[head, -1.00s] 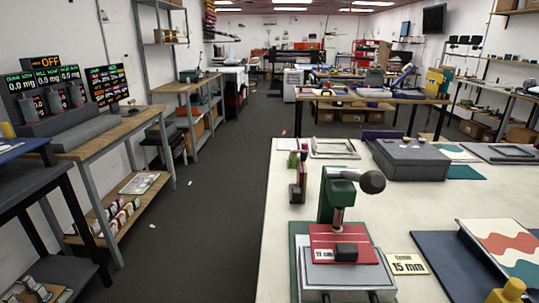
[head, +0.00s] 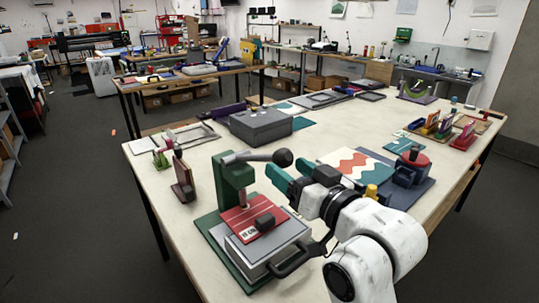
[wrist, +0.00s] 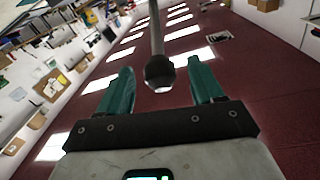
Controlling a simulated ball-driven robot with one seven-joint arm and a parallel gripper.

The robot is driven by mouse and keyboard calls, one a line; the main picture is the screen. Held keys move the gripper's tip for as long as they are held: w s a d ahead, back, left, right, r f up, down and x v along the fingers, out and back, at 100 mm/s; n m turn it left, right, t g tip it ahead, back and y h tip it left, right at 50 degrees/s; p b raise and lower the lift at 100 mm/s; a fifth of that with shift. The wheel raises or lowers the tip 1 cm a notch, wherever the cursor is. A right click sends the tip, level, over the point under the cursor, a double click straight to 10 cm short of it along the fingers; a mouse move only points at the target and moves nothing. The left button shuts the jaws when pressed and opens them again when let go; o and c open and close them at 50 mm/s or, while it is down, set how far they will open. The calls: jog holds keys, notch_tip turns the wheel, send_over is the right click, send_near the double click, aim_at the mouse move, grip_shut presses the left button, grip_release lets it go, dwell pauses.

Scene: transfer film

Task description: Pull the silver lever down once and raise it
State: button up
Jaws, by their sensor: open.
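The silver lever (head: 250,156) sticks out to the right from the top of a green press (head: 231,180) and ends in a dark ball knob (head: 283,158). In the wrist view, the lever's rod (wrist: 157,35) and knob (wrist: 159,73) appear between the open fingers of my gripper (wrist: 160,85).
A red plate (head: 243,221) marked in cm lies on the press's grey base. A dark grey box (head: 260,125) stands behind the press. A wavy-patterned sheet (head: 355,165) and a red round device (head: 412,160) lie to the right. Bare tabletop (head: 200,205) shows left of the press.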

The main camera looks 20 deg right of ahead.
aim_at(276, 159)
jog(key=shift+p+x, duration=0.45)
jog(key=shift+x, duration=2.35)
jog(key=shift+d, duration=0.1)
grip_shut()
